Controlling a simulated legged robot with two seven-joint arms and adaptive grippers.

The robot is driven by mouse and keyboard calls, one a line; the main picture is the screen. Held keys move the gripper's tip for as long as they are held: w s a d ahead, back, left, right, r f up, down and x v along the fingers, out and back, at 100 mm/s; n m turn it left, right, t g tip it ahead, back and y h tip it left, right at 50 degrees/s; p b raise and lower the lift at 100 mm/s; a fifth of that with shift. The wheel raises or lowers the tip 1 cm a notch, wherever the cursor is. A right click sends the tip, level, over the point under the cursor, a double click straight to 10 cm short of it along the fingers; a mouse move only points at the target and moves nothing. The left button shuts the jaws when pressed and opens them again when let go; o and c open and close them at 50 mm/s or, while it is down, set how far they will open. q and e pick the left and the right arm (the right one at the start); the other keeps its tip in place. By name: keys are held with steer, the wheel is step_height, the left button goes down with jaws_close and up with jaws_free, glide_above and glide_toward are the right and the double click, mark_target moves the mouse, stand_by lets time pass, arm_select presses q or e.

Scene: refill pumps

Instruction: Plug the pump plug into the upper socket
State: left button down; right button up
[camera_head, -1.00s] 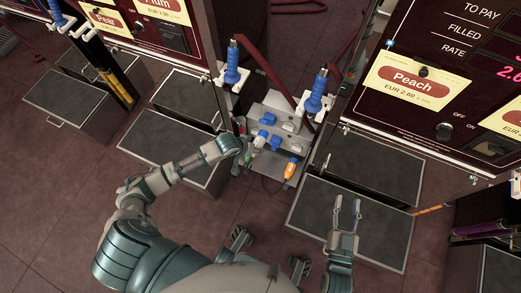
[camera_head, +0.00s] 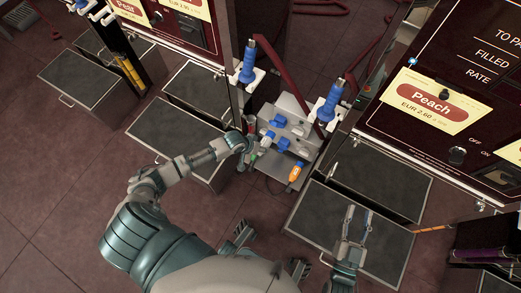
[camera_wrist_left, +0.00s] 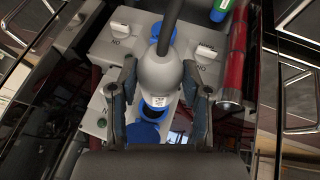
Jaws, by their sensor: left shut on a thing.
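A grey rounded plug (camera_wrist_left: 160,72) with a thick dark cable is between the fingers of my left gripper (camera_wrist_left: 159,98) in the left wrist view. The fingers are shut on its sides. Blue socket parts show on the grey socket box (camera_wrist_left: 108,38), one behind the plug (camera_wrist_left: 158,33) and one below it (camera_wrist_left: 146,132). The plug hides part of them, and I cannot tell if it touches either. In the head view my left gripper (camera_head: 245,151) is at the left side of the box (camera_head: 289,108). My right gripper (camera_head: 358,211) is open and empty above a dark platform.
Blue nozzles (camera_head: 248,63) and (camera_head: 331,100) stand above the box on both sides. A red tube (camera_wrist_left: 234,60) runs close to the gripper's right. The Peach pump panel (camera_head: 440,110) fills the right side.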

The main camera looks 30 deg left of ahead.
mark_target(266, 140)
arm_select(q)
steer(key=shift+w+d+b, duration=0.25)
steer(key=shift+w+b, duration=0.1)
steer(key=shift+w, duration=0.15)
steer(key=shift+w+d+b, duration=0.2)
steer(key=shift+w+b, duration=0.1)
steer(key=shift+w, duration=0.15)
steer(key=shift+w+a+b, duration=0.1)
steer(key=shift+w+b, duration=0.25)
steer(key=shift+w, duration=0.05)
steer(key=shift+w+a, duration=0.15)
steer(key=shift+w, duration=0.1)
steer(key=shift+w+a, duration=0.2)
steer(key=shift+w, duration=0.3)
steer(key=shift+w+d+r, duration=0.1)
steer(key=shift+w+r, duration=0.05)
steer(key=shift+d, duration=0.2)
arm_select(e)
steer(key=r+t, duration=0.1)
steer(key=s+r+t, duration=0.1)
steer(key=r+t, duration=0.1)
steer(key=d+r+t, duration=0.1)
steer(key=shift+s+d+r+m+t+y, duration=0.1)
steer(key=shift+s+r+m+t+y, duration=0.2)
steer(key=shift+s+r, duration=0.1)
arm_select(q)
steer(key=shift+a, duration=0.15)
arm_select(e)
steer(key=shift+a, duration=0.2)
